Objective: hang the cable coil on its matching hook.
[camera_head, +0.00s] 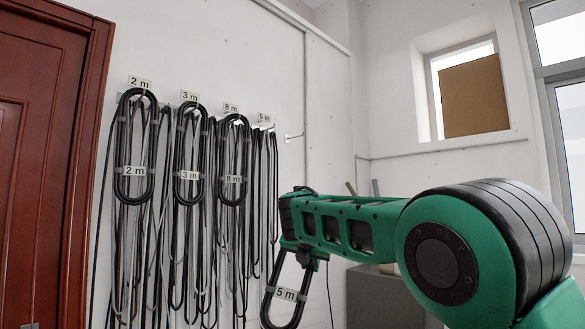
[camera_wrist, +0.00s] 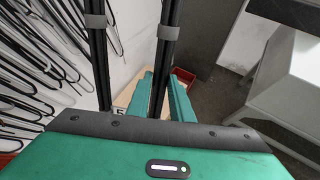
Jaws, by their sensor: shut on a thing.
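The cable coil (camera_head: 283,310) is a long black loop with grey ties and a white tag reading "5 m". My gripper (camera_head: 306,262) is shut on it at the centre of the head view, and the loop hangs below. In the wrist view the coil's two black strands (camera_wrist: 98,50) run upward, one passing between the green fingers of my gripper (camera_wrist: 162,98). On the left wall a sign (camera_head: 264,118) reads "5 m", with a small hook just below it. The coil is apart from that hook, lower and nearer the camera.
Coils tagged 2 m (camera_head: 135,145), 3 m (camera_head: 189,150) and 8 m (camera_head: 233,160) hang under matching signs, with many loose cables behind. A bare hook (camera_head: 294,136) sticks out right of the 5 m sign. A grey cabinet (camera_head: 375,300) stands behind my arm. A red door (camera_head: 45,150) is at left.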

